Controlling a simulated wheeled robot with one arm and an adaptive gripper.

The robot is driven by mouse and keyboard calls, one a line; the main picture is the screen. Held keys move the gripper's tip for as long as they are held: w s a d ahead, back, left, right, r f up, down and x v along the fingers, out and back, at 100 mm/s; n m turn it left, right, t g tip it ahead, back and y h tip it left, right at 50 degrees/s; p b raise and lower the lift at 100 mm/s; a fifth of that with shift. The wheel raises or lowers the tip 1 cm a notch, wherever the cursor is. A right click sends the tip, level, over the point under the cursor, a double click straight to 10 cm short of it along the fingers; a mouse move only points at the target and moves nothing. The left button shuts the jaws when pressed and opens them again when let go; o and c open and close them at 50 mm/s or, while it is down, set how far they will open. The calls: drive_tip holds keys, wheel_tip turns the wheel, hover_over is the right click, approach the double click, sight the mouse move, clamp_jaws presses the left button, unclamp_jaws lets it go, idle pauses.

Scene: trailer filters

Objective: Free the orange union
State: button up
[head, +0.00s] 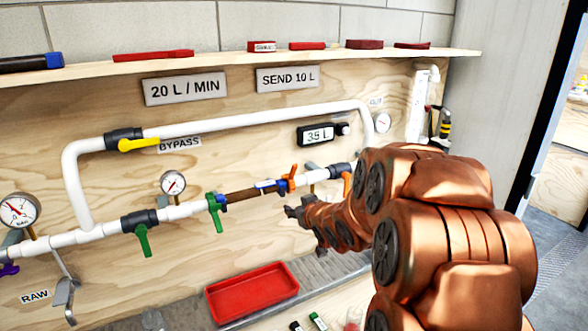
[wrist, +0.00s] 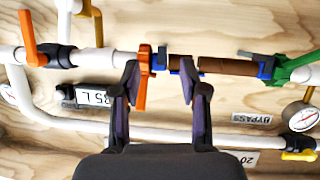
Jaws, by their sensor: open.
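The orange union (head: 288,180) sits on the pipe line at the right end of a brown cartridge (head: 243,194). A blue ring lies beside it and a green union (head: 216,207) is at the cartridge's other end. In the wrist view, turned over, the orange union (wrist: 146,68) has its handle pointing down close to my left finger. In the head view my gripper (head: 291,212) is below the orange union.
A white bypass pipe (head: 240,124) with a yellow-handled valve (head: 138,145) runs above. A green-handled valve (head: 142,240) is at left, and an orange valve handle (wrist: 28,38) is left of the union in the wrist view. A red tray (head: 252,292) lies below.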

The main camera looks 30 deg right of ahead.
sight(294, 172)
drive_tip(key=w+d+r+t+p, duration=0.1)
drive_tip(key=w+r, duration=0.1)
drive_tip(key=w+d+r+t+p, duration=0.1)
drive_tip(key=w+d+r+t, duration=0.1)
drive_tip(key=w, duration=0.1)
drive_tip(key=w+d+r+t+y+p, duration=0.1)
drive_tip(key=w+r, duration=0.1)
drive_tip(key=shift+w+d+t, duration=0.2)
drive_tip(key=shift+t, duration=0.1)
drive_tip(key=shift+w+d+f+p, duration=0.15)
drive_tip(key=shift+w+p, duration=0.2)
drive_tip(key=shift+w, duration=0.75)
clamp_jaws()
